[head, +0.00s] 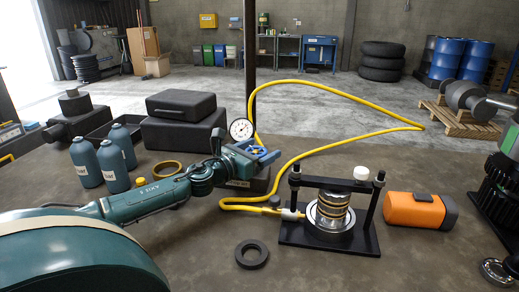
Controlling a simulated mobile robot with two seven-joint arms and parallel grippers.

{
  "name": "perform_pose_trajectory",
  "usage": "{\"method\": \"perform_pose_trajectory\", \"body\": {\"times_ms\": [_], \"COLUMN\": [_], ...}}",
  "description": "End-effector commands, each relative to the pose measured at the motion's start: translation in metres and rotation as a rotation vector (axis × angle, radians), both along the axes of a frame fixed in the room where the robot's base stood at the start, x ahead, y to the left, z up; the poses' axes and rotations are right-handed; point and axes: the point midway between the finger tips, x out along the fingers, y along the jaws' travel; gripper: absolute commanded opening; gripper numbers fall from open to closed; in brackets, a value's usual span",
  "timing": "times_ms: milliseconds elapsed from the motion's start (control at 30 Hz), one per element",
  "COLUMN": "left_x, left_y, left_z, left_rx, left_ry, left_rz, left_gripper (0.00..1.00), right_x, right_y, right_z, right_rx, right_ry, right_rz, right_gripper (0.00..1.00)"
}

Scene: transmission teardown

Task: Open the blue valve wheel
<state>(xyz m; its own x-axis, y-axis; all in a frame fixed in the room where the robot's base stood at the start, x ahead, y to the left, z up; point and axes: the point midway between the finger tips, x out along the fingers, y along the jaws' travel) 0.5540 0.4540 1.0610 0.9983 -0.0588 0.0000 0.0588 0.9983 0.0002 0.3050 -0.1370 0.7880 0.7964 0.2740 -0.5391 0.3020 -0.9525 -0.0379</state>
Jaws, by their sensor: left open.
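The blue valve wheel (259,150) is at the center of the head view, just right of the round pressure gauge (241,129). My left gripper (250,158) reaches in from the left and is right at the wheel with its jaws open. The gripper and wheel overlap in the picture, so I cannot tell whether they touch. The wheel's lower part and the valve body are partly hidden. My right gripper is not in view.
A yellow hose (345,143) loops from the valve area to the press (331,212). An orange case (419,210) lies right of the press. A black ring (251,254) lies in front. Teal bottles (86,164) and black cases (181,104) stand at the left.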

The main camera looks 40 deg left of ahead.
Motion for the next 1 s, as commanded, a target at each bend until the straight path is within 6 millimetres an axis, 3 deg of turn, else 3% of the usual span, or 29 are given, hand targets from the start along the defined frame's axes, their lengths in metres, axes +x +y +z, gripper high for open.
{"method": "perform_pose_trajectory", "body": {"times_ms": [367, 900, 1000], "left_x": [0.0028, 0.0027, 0.0027], "left_y": [-0.0003, -0.0004, -0.0004], "left_z": [-0.0002, -0.0001, 0.0001], "left_rx": [0.000, 0.000, 0.000], "left_ry": [0.000, 0.000, 0.000], "left_rz": [0.000, 0.000, 0.001], "left_gripper": [0.80, 0.36, 0.35], "right_x": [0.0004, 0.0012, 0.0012], "right_y": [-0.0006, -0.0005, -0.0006], "right_z": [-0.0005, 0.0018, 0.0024], "right_rx": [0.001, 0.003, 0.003], "right_ry": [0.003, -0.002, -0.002], "right_rz": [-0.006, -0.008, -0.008], "right_gripper": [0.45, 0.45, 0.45]}}
